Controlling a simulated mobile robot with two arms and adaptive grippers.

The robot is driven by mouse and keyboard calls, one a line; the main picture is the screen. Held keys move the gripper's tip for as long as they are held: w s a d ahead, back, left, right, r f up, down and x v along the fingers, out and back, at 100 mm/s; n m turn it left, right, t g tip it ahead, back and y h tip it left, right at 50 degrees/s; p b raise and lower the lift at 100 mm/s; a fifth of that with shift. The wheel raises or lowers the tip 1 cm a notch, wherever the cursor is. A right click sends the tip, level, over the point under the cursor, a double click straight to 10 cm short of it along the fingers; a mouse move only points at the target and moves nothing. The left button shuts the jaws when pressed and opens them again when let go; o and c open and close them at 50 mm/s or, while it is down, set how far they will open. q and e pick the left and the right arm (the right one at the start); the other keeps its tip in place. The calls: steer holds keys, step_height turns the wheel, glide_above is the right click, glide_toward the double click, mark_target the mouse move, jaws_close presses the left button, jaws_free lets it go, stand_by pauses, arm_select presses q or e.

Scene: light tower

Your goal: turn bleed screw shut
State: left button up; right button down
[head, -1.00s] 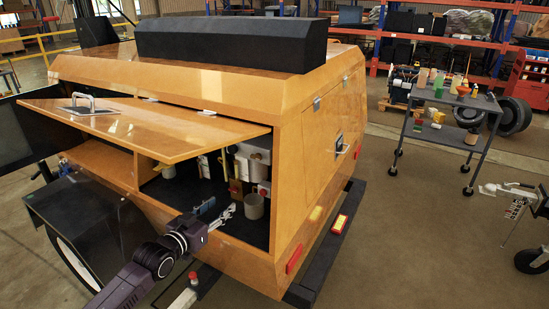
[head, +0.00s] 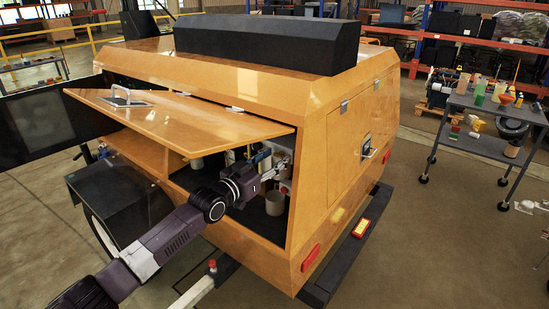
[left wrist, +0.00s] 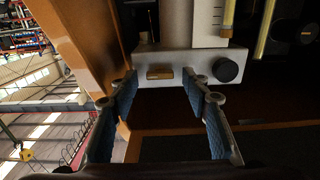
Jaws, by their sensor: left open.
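My left gripper (head: 280,168) reaches into the open side compartment of the wooden trailer (head: 345,120), under its raised hatch. In the left wrist view the gripper (left wrist: 158,84) is open, with blue pads on both fingers and nothing between them. Beyond the fingertips is a pale grey block (left wrist: 185,61). A small brass-coloured piece (left wrist: 160,73) on its face lies between the fingertips in the picture, apparently apart from them; it looks like the bleed screw, but I cannot be sure. A black round knob (left wrist: 227,70) sits to its right. My right gripper is out of view.
The raised hatch (head: 180,120) hangs over my left arm. The compartment's wooden side wall (left wrist: 75,35) is close on the left in the wrist view. A cart (head: 490,145) with bottles stands at the right.

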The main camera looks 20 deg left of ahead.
arm_select(q)
steer(key=shift+w, duration=0.15)
steer(key=shift+c, duration=0.2)
steer(key=c, duration=1.1)
